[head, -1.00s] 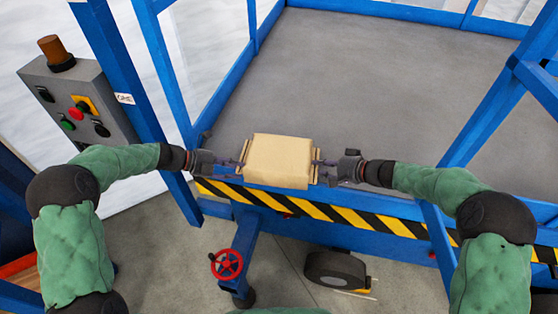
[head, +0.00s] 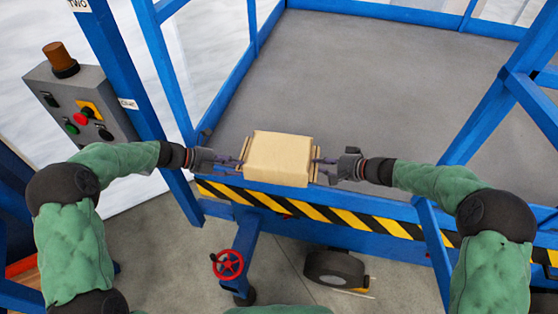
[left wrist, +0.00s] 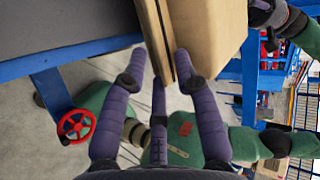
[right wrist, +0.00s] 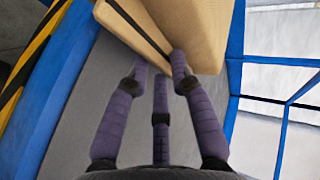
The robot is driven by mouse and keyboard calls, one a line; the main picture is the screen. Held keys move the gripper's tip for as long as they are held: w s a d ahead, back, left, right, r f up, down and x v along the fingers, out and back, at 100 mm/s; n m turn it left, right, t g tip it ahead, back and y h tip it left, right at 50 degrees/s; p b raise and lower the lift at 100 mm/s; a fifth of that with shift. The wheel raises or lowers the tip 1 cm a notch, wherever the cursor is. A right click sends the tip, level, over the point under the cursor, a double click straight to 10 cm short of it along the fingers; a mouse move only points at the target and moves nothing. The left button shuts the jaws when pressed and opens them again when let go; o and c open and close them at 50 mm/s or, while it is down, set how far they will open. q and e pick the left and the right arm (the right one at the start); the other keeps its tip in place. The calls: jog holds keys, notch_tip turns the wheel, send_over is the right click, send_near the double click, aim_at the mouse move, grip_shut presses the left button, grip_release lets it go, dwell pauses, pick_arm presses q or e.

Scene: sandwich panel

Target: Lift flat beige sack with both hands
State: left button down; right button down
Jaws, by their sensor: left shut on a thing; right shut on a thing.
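The flat beige sack (head: 278,158) is held level between my two grippers, over the near edge of the blue frame in the head view. My left gripper (head: 238,161) is shut on its left edge, and my right gripper (head: 318,161) is shut on its right edge. In the left wrist view the sack (left wrist: 212,35) shows at the top, with the fingers of my left gripper (left wrist: 160,68) at its flat edge strip. In the right wrist view the sack (right wrist: 195,30) shows at the top, with my right gripper (right wrist: 158,70) at its edge strip.
A blue frame with a striped yellow and black edge (head: 315,212) runs below the sack. A grey floor area (head: 390,80) lies open behind it. A control box (head: 82,105) stands at the left.

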jog(key=shift+a+r+p, duration=0.15)
jog(key=shift+r+p, duration=0.6)
jog(key=shift+r, duration=0.45)
jog(key=shift+a+f, duration=0.1)
jog(key=shift+f, duration=0.05)
